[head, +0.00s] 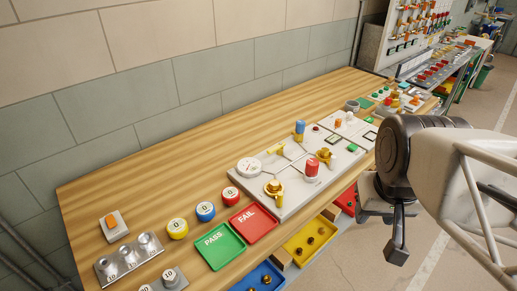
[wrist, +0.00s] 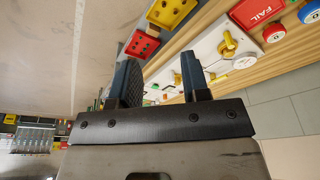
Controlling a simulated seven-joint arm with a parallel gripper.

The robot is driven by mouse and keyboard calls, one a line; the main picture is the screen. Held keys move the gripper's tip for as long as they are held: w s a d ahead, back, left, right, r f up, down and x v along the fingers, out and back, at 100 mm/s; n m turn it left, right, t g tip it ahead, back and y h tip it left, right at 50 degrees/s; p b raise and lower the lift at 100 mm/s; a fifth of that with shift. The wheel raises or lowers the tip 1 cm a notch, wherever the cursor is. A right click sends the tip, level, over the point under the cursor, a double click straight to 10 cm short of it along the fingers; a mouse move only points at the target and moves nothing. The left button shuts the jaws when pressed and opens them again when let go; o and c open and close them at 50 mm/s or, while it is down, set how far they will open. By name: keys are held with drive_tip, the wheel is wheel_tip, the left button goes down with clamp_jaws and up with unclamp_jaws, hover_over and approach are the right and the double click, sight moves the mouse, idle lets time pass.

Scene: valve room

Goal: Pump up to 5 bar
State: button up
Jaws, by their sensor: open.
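A light grey valve panel (head: 290,203) lies on the wooden bench. A round white gauge (head: 249,167) sits at its left end; its reading is too small to tell. A brass valve (head: 274,187) is at the near left, with a red-topped fitting (head: 311,167) and a brass fitting (head: 325,156) to its right. A blue-topped fitting (head: 299,129) stands farther back. I cannot tell which part is the pump. In the wrist view, my gripper (wrist: 163,82) is open and empty, apart from the panel (wrist: 205,48). In the head view it hangs off the bench's right front side.
A green PASS tray (head: 220,246) and red FAIL tray (head: 253,223) lie left of the panel, with yellow, blue and red round pieces behind. A yellow bin (head: 307,243) and blue bin (head: 258,278) sit below the front edge. The bench's back left is clear.

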drive_tip(key=o, duration=0.5)
drive_tip(key=shift+w, duration=0.15)
drive_tip(key=n+g, duration=0.3)
drive_tip(key=n, duration=1.5)
hover_over(313, 162)
drive_tip(key=f, duration=0.9)
drive_tip(key=shift+s+d+f, duration=0.1)
drive_tip(key=shift+s, duration=0.1)
drive_tip(key=shift+w+f, duration=0.25)
drive_tip(key=shift+w, duration=0.05)
drive_tip(key=shift+f, duration=3.9)
